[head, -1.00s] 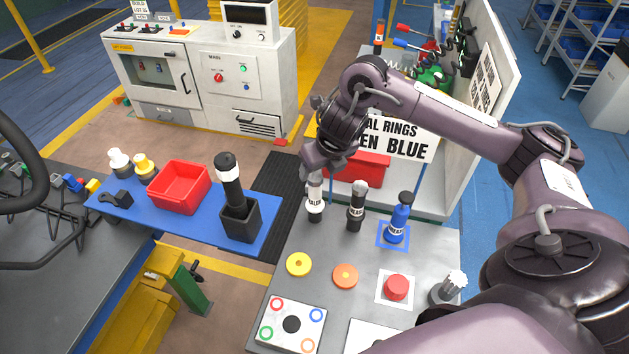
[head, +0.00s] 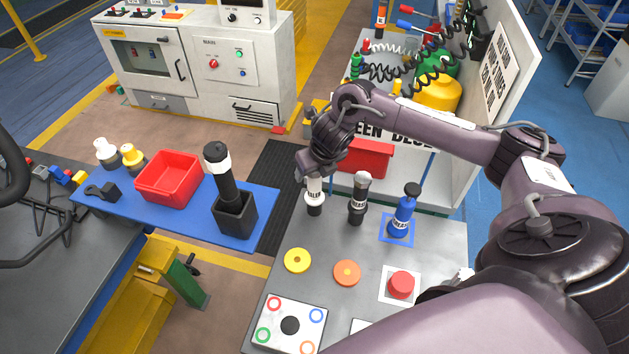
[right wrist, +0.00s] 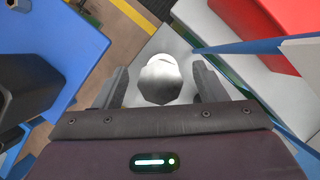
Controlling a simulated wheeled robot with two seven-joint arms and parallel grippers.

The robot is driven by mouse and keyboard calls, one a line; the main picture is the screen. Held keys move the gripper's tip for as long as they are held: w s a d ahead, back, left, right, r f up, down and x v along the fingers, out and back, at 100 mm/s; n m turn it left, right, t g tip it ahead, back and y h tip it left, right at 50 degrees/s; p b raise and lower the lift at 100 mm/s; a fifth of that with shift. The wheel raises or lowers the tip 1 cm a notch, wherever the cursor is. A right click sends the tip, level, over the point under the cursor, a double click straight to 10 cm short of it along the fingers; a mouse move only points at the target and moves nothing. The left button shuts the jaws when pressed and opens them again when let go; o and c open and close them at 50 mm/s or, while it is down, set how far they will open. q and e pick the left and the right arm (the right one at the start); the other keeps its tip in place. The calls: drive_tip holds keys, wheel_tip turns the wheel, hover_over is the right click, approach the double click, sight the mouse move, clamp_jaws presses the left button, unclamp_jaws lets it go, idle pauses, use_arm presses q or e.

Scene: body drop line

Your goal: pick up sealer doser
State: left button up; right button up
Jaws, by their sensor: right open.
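The sealer doser (head: 314,200) is a white bottle with a dark label, standing upright at the back left of the grey bench. My right gripper (head: 313,177) is over its upper part and hides its top in the head view. In the right wrist view the doser's pale round top (right wrist: 160,78) lies between the two spread fingers of the gripper (right wrist: 163,84), with a gap visible on each side. The gripper is open. My left gripper is not in view.
A dark doser (head: 358,200) stands close right of the sealer doser, and a blue bottle (head: 403,212) beyond it. A red bin (head: 365,158) is behind. Yellow (head: 297,260) and orange (head: 346,272) discs lie in front. A blue shelf (head: 262,215) is left.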

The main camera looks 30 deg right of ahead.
drive_tip(key=shift+x, duration=1)
drive_tip(key=shift+c, duration=0.5)
drive_tip(key=shift+r, duration=0.1)
drive_tip(key=c, duration=0.9)
